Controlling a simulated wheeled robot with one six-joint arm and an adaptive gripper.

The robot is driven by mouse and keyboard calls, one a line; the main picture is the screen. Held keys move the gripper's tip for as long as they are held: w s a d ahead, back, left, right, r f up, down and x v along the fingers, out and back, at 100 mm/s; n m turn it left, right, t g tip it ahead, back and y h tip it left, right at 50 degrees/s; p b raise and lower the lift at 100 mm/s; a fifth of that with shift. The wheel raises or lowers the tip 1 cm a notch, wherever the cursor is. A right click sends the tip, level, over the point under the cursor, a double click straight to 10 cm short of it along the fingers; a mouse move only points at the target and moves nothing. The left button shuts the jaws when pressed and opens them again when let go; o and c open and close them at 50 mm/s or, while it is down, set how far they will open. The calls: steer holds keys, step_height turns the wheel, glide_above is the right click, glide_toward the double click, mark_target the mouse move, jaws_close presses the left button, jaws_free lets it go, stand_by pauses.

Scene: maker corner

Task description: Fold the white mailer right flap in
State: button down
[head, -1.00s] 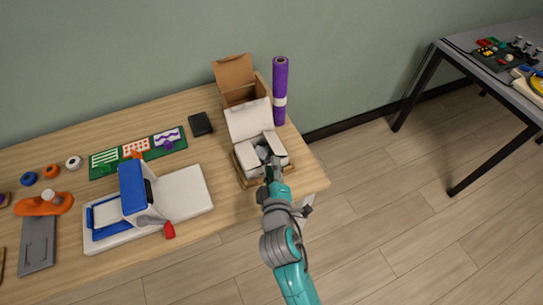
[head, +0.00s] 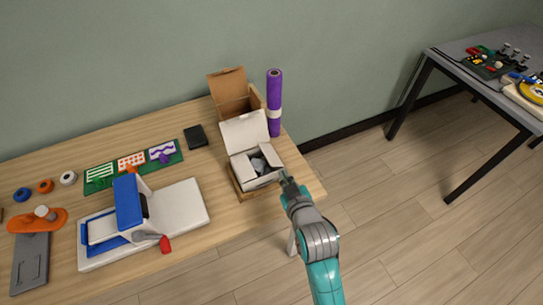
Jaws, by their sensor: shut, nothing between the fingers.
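The white mailer (head: 241,168) sits near the right end of the wooden table, its white lid (head: 246,130) standing up at the back. A grey item (head: 259,164) lies inside it. Its right flap cannot be made out clearly; a white edge shows on the right side near my gripper. My gripper (head: 284,175) is shut and empty, just at the right side of the mailer. I cannot tell whether it touches the mailer.
An open brown box (head: 238,108) and an upright purple roll (head: 273,115) stand behind the mailer. A blue and white press (head: 130,205) is to the left, with a black block (head: 195,137) behind.

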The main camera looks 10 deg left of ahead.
mark_target(265, 155)
steer(key=d+r+m+y, duration=0.3)
steer(key=r+m+y, duration=0.2)
steer(key=r+m, duration=0.1)
steer(key=shift+g, duration=0.4)
steer(key=x, duration=0.9)
steer(key=shift+w+d, duration=0.1)
steer(key=shift+w, duration=0.35)
steer(key=f, duration=0.1)
steer(key=a+f, duration=0.1)
steer(key=shift+a+f, duration=0.3)
steer(key=shift+a, duration=0.05)
steer(key=shift+s+a+f, duration=0.25)
steer(key=shift+f, duration=0.35)
steer(key=shift+s+a+f+n+h, duration=0.15)
steer(key=shift+a+n+h, duration=0.1)
steer(key=shift+n+h, duration=0.25)
steer(key=shift+s+a+f+n, duration=0.25)
steer(key=shift+f+n, duration=0.1)
steer(key=shift+n, duration=0.55)
steer(key=shift+s+a+f+n+t+h, duration=0.1)
steer(key=shift+f+n+t+h, duration=0.15)
steer(key=shift+n, duration=0.3)
steer(key=shift+a+f+n+t+h, duration=0.15)
steer(key=shift+f+n+h, duration=0.15)
steer(key=shift+n, duration=0.25)
